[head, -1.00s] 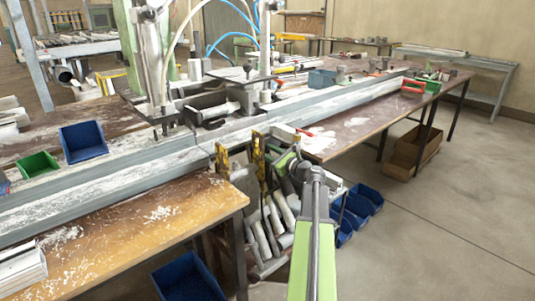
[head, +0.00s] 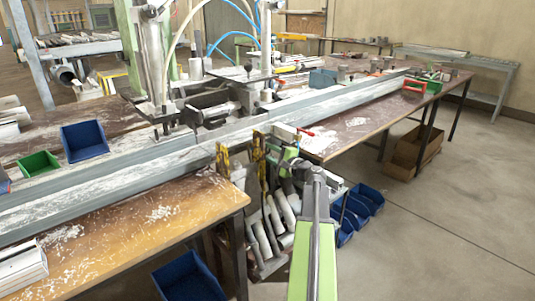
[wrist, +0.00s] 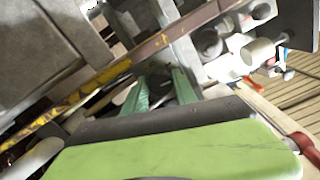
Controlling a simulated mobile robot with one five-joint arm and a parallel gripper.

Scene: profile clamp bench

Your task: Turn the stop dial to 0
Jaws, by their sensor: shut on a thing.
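My gripper (head: 284,146) is at the front edge of the bench, beside the clamp rail, low and right of the upright machine. In the wrist view its two green fingers (wrist: 162,88) are close together around a small dark part, which I take for the stop dial (wrist: 160,76). The fingers hide most of it, and no scale or number can be read. In the head view the dial is hidden behind my gripper.
Yellow-and-black bars (head: 222,160) stand just left of my gripper. A red-handled lever (head: 305,132) is just right of it. A grey profile rail (head: 110,180) runs along the bench. Blue bins (head: 362,200) and metal tubes lie below.

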